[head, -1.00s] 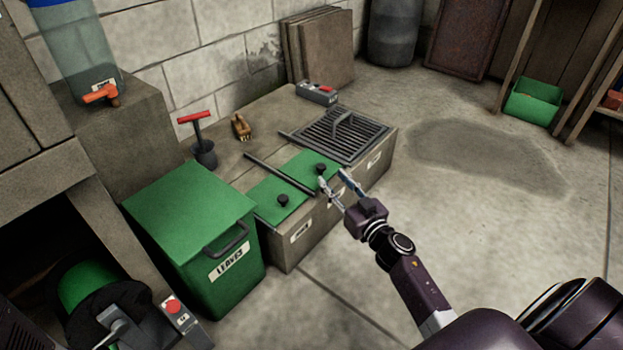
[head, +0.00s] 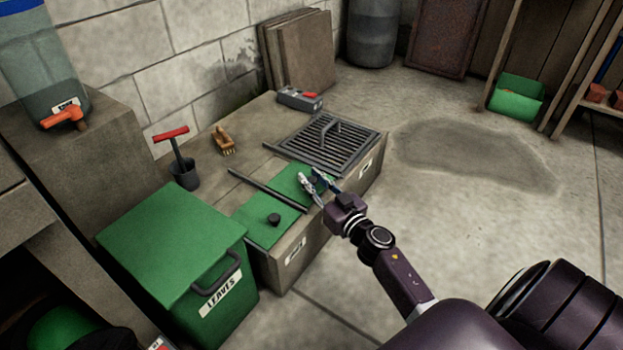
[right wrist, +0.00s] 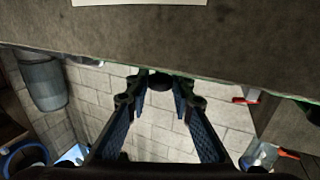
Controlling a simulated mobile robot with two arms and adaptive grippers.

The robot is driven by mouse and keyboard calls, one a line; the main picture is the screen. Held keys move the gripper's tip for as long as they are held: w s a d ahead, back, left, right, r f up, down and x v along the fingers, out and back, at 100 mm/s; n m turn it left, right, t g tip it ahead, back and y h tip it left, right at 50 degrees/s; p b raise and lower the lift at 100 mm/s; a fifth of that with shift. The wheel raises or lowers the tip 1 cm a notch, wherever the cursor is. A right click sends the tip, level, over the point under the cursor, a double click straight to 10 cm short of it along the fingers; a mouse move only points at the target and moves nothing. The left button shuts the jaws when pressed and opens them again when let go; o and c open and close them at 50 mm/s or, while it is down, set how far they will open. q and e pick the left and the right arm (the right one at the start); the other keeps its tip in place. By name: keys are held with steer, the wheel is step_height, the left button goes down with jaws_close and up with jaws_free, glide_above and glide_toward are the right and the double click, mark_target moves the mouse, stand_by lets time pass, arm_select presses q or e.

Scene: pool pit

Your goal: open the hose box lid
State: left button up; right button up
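Two green lids lie on the low box: the near lid (head: 262,228) with a black knob (head: 274,219), and the far lid (head: 290,182), whose knob is mostly hidden by my right gripper. The labels on the box front are too small to read surely, so I cannot tell which lid is the hose box's. My right gripper (head: 317,182) is over the far lid. In the right wrist view its fingers (right wrist: 158,88) are spread, with the black knob (right wrist: 160,81) between or just beyond their tips. Contact cannot be made out. My left gripper is not in view.
A dark bar (head: 268,190) lies between the lids. A metal grate (head: 324,146) with a handle is beyond the far lid. A green LEAVES bin (head: 175,240) stands at the near left. A red-handled tool (head: 178,150) and brush (head: 223,141) stand behind. Floor at right is clear.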

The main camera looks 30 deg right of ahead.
jaws_close()
steer(key=shift+w+a+p, duration=0.1)
steer(key=shift+w+a, duration=0.2)
steer(key=shift+w, duration=0.4)
steer(key=shift+w+a+p, duration=0.15)
steer(key=shift+w+a, duration=0.1)
steer(key=shift+w, duration=0.4)
steer(key=shift+w+a+p, duration=0.1)
steer(key=shift+w+a, duration=0.2)
steer(key=shift+w, duration=0.4)
steer(key=o, duration=0.6)
jaws_free()
steer(key=shift+c, duration=0.2)
steer(key=shift+s, duration=0.15)
